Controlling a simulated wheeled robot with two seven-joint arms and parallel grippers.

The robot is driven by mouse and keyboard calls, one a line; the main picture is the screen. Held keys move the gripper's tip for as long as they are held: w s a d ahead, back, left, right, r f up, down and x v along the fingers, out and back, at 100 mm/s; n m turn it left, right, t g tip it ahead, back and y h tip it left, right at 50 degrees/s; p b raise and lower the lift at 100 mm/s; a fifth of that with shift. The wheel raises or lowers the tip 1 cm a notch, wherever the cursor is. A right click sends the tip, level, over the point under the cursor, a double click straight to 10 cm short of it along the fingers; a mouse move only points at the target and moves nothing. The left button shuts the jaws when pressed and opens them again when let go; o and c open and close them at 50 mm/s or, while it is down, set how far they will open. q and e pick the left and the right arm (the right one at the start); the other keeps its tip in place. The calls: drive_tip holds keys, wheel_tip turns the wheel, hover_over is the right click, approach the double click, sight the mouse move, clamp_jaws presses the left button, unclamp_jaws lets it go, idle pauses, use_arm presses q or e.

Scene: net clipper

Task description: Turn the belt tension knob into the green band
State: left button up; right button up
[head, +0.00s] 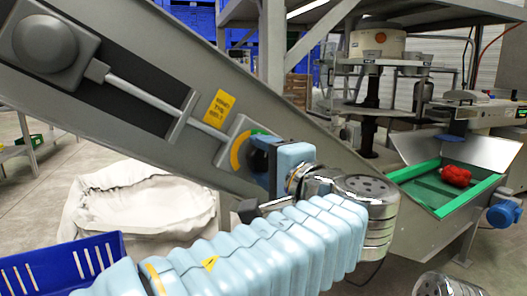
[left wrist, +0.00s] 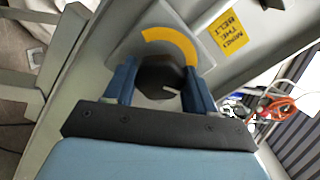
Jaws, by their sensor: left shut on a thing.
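The black belt tension knob (left wrist: 160,77) sits on a grey dial plate on the sloping conveyor side. My left gripper (left wrist: 157,74) is shut on it, one blue finger on each side. A white mark on the knob lies toward the right finger in the left wrist view. The dial's yellow band (left wrist: 170,42) arcs above the knob there; it also shows in the head view (head: 237,153). The green band (head: 261,132) shows as a small strip above the gripper in the head view and is not visible in the wrist view. My right gripper is not in view.
A yellow "mind the belt" label (head: 219,108) is beside the dial. A rod and grey housing (head: 45,43) run along the conveyor's upper left. A white sack (head: 135,208) and blue crate (head: 60,268) stand below. A green-edged tray (head: 425,184) holds a red bundle (head: 456,175).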

use_arm(q)
drive_tip(key=shift+f+m+p, duration=0.1)
drive_tip(key=shift+m+p, duration=1.05)
drive_tip(key=shift+m, duration=0.65)
drive_tip(key=o, duration=1)
drive_tip(key=v, duration=1.4)
drive_tip(key=shift+b, duration=0.35)
